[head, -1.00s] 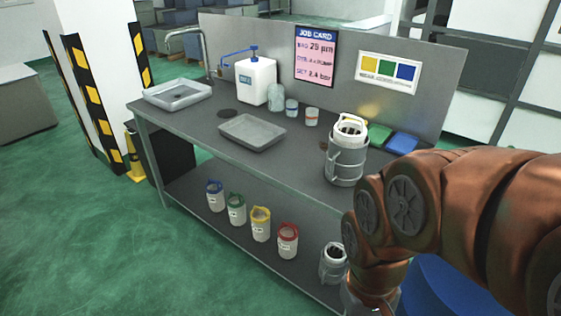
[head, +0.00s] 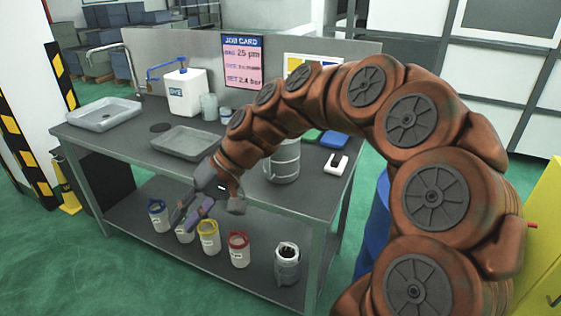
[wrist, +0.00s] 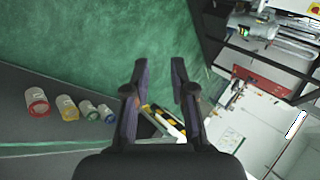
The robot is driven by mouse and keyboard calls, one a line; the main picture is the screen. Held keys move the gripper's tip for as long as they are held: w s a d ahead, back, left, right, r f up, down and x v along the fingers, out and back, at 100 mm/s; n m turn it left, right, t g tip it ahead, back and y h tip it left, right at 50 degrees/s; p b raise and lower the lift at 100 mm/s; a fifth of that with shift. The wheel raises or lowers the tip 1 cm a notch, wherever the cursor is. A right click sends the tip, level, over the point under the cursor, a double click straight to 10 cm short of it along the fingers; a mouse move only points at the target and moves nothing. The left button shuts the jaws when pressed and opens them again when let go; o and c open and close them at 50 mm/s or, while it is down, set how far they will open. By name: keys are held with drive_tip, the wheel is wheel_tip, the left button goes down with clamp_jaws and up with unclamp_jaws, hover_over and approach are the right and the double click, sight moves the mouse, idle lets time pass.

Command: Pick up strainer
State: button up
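Several white canisters with coloured rims stand in a row on the lower shelf, probably the strainers: blue (head: 158,215), green (head: 186,234), yellow (head: 209,237) and red (head: 239,249). The frames do not show which one the task means. In the wrist view, red (wrist: 37,103) and yellow (wrist: 67,107) are at the left, with two smaller ones beside them. My gripper (head: 183,218) hangs in front of the bench's front edge and overlaps the green canister in the head view. Its fingers (wrist: 158,62) are apart, with nothing between them.
A grey canister (head: 286,264) stands at the shelf's right end. On the bench top (head: 250,195) are a tray (head: 186,142), a sink tray (head: 104,114), a white jug (head: 187,95) and a metal housing (head: 284,162). A yellow cabinet (head: 545,245) is at right.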

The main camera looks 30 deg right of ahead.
drive_tip(key=w+d+m+t+y+b, duration=0.1)
drive_tip(key=w+d+m+t+y, duration=0.25)
drive_tip(key=w+d, duration=0.65)
drive_tip(key=m+t+h+b, duration=0.2)
drive_tip(key=m+t+h, duration=0.2)
drive_tip(key=m+t, duration=0.4)
approach(279, 157)
drive_tip(key=w+a+r+n, duration=0.1)
drive_tip(key=w+a, duration=0.2)
drive_tip(key=a, duration=0.1)
drive_tip(key=shift+t, duration=0.35)
drive_tip(key=shift+p+x, duration=1.1)
drive_tip(key=shift+x, duration=2.55)
drive_tip(key=shift+r, duration=0.1)
clamp_jaws()
